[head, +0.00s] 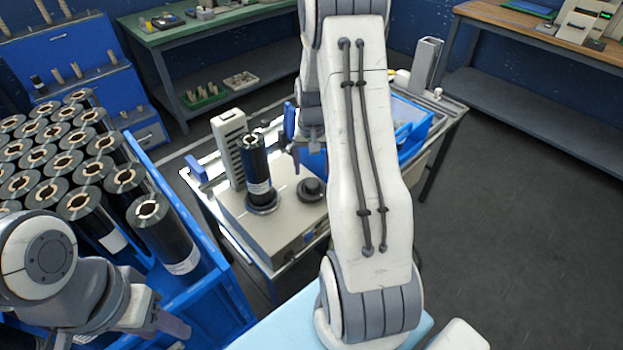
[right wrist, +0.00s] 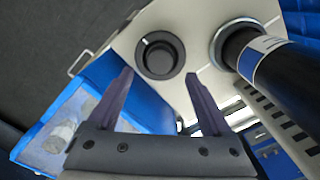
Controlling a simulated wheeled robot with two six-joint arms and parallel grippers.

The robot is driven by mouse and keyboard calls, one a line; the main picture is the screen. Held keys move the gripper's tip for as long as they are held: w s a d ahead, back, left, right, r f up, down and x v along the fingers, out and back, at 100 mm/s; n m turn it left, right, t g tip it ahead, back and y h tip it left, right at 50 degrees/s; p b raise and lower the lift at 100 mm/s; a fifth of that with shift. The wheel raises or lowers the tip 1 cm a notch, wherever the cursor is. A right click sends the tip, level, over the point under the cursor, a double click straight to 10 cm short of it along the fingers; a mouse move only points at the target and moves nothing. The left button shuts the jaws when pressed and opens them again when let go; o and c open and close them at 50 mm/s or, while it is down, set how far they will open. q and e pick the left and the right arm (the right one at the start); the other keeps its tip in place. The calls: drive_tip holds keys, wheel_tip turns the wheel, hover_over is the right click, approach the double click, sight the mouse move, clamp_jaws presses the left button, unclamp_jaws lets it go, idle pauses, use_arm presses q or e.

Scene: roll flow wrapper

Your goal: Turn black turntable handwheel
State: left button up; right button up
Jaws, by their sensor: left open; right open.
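The black turntable handwheel (head: 311,189) is a small round knob on top of the beige machine (head: 285,222), right of the black roll. In the right wrist view the handwheel (right wrist: 160,56) lies ahead of the fingertips, roughly centred between them. My right gripper (head: 293,138) is open and empty above the machine; its two dark fingers (right wrist: 158,76) are spread and look apart from the handwheel. A black roll (head: 255,165) stands upright on the turntable (head: 262,205). My left gripper (head: 175,325) is open at the lower left, away from the handwheel.
A blue crate (head: 225,300) full of upright black rolls stands at the left. A vented beige tower (head: 229,150) rises behind the turntable. A blue bin (right wrist: 95,100) sits beside the machine. The floor at right is clear.

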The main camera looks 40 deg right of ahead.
sight(312, 183)
drive_tip(key=shift+f, duration=2.75)
clamp_jaws()
